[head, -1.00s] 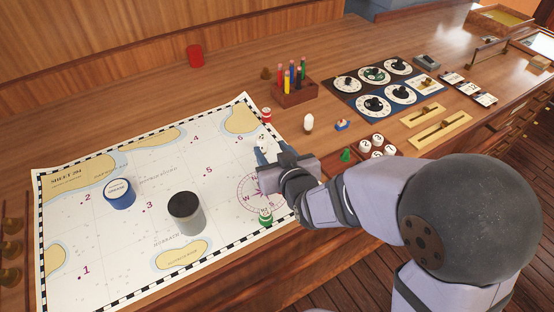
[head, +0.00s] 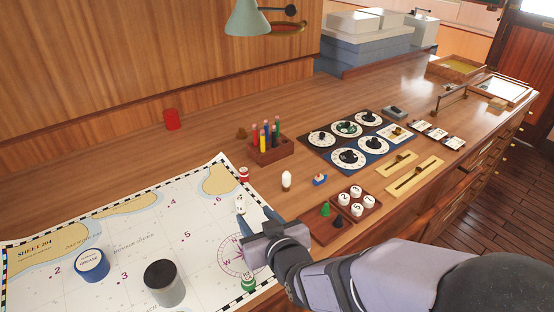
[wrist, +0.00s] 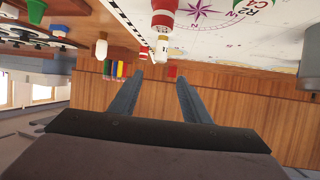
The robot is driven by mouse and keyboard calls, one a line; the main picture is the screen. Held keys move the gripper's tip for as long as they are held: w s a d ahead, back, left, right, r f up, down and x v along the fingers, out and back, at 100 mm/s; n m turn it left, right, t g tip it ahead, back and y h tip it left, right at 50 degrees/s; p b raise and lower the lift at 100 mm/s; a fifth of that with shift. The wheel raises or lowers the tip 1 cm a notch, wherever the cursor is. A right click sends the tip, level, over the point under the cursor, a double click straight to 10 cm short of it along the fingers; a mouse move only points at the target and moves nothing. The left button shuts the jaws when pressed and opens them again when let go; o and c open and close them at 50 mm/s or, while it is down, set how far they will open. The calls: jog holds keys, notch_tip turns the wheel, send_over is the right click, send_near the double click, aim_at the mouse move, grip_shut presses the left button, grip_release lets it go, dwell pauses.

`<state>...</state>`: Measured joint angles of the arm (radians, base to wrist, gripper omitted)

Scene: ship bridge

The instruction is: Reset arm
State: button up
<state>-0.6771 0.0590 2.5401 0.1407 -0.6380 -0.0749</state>
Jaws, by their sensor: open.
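My gripper (head: 258,222) is over the right part of the sea chart (head: 140,243), near its compass rose. Its two fingers are apart in the wrist view (wrist: 160,95), with nothing between them. A small white figure (head: 240,203) stands just beyond the fingers in the head view. A red-and-white piece (head: 244,174) stands at the chart's right edge, and a green-and-white piece (head: 248,283) is on the near side of the gripper. My forearm covers part of the desk's front edge.
On the chart are a blue-and-white round container (head: 91,265) and a dark-lidded grey cylinder (head: 164,284). A pencil block (head: 271,151), a white egg-shaped piece (head: 287,180), a token tray (head: 365,203), dial panels (head: 348,158) and slider boards (head: 414,183) are to the right.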

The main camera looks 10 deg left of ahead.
jog(key=d+f+g+h+p, duration=0.1)
jog(key=d, duration=0.2)
jog(key=d+f+h+p, duration=0.1)
jog(key=d, duration=0.2)
jog(key=d+g+h+p, duration=0.1)
jog(key=d, duration=0.1)
jog(key=shift+s+d+f+g, duration=0.2)
jog(key=shift+d+f+g, duration=0.1)
jog(key=shift+d+f, duration=0.1)
jog(key=s+d+f+m+g+h+b, duration=0.25)
jog(key=s+d+f+g, duration=0.2)
jog(key=s+d, duration=0.45)
jog(key=s+d+f+m+g+h+b, duration=0.15)
jog(key=s+d+f+m+g, duration=0.35)
jog(key=d, duration=0.5)
notch_tip(320, 180, up, 17)
jog(key=s+p, duration=0.1)
jog(key=p, duration=1.6)
jog(key=shift+s+r+n+t, duration=0.2)
jog(key=shift+s+n+t, duration=0.05)
jog(key=shift+n+t, duration=0.2)
